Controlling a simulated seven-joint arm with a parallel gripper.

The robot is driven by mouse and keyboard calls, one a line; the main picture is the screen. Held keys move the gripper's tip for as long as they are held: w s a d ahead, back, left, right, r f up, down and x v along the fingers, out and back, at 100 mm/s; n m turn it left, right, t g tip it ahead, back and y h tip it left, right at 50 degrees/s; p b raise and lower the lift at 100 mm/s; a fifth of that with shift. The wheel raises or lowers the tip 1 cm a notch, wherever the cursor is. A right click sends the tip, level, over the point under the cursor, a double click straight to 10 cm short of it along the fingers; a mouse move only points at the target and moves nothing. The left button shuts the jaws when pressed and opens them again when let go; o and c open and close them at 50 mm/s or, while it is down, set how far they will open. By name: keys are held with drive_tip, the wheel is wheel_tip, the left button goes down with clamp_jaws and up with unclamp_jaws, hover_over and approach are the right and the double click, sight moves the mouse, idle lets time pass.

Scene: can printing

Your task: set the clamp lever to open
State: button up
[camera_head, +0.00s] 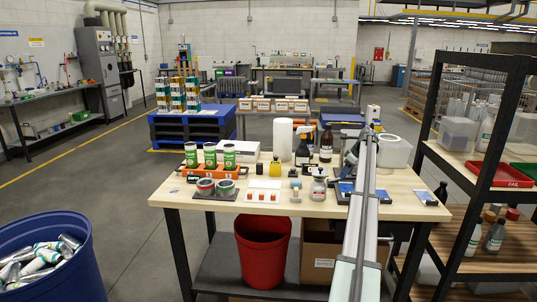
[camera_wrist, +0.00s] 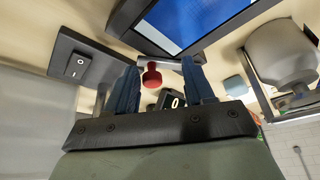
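A red round knob (camera_wrist: 152,75) on a short stem shows in the wrist view, just beyond and between my fingertips; it looks like the handle of the clamp lever. A pale bar lies behind it, along the edge of a dark frame with a blue panel (camera_wrist: 190,18). My gripper (camera_wrist: 161,68) is open, with a gap on each side of the knob. Whether the lever stands open or closed I cannot tell. In the head view my arm hides part of a blue-panelled fixture (camera_head: 344,187) at the right of the workbench; my fingers cannot be made out there.
A dark block with a rocker switch (camera_wrist: 81,58) sits left of my fingers, and a white rounded container (camera_wrist: 283,52) right. The workbench (camera_head: 240,222) holds green cans (camera_head: 229,156), bottles (camera_head: 326,144) and a spray bottle (camera_head: 318,187). A black shelf rack (camera_head: 490,170) stands at right.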

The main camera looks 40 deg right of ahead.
drive_tip(key=shift+s+a+m+h, duration=0.3)
drive_tip(key=shift+s+a+m, duration=0.25)
drive_tip(key=shift+m, duration=0.35)
drive_tip(key=v, duration=1.3)
drive_tip(key=w+a+f+h, duration=0.1)
drive_tip(key=w+a, duration=1.1)
drive_tip(key=w, duration=0.3)
drive_tip(key=w+a+f+h, duration=0.1)
drive_tip(key=w+a+f, duration=0.1)
drive_tip(key=w+a, duration=1.1)
drive_tip(key=shift+w+a+f, duration=0.25)
drive_tip(key=shift+w+f, duration=0.1)
drive_tip(key=shift+w, duration=0.75)
drive_tip(key=shift+c, duration=0.3)
